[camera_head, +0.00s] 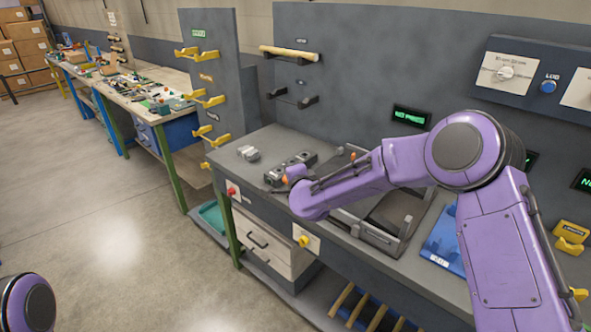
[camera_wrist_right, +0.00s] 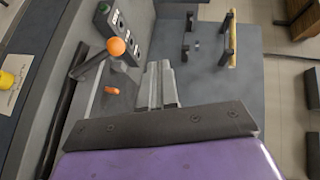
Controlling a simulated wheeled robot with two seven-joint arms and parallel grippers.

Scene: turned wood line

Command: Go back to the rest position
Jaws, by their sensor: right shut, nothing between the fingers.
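My right arm (camera_head: 455,170) is purple and comes in from the right in the head view. It is bent, with its lower end over the grey bench (camera_head: 258,140). In the wrist view my right gripper (camera_wrist_right: 160,84) shows as two light grey fingers close together, shut and empty. An orange lever knob (camera_wrist_right: 116,47) stands to the left of the fingers, beside a dark box with buttons (camera_wrist_right: 125,37). Only a purple joint of my left arm (camera_head: 28,303) shows at the bottom left of the head view. My left gripper is out of view.
A tray-like fixture (camera_head: 400,215) and a blue plate (camera_head: 443,240) lie on the bench under and beside the right arm. A wooden rod (camera_head: 290,53) rests on wall hooks behind. A cluttered workbench (camera_head: 125,80) stands farther left. The floor (camera_head: 110,200) at left is clear.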

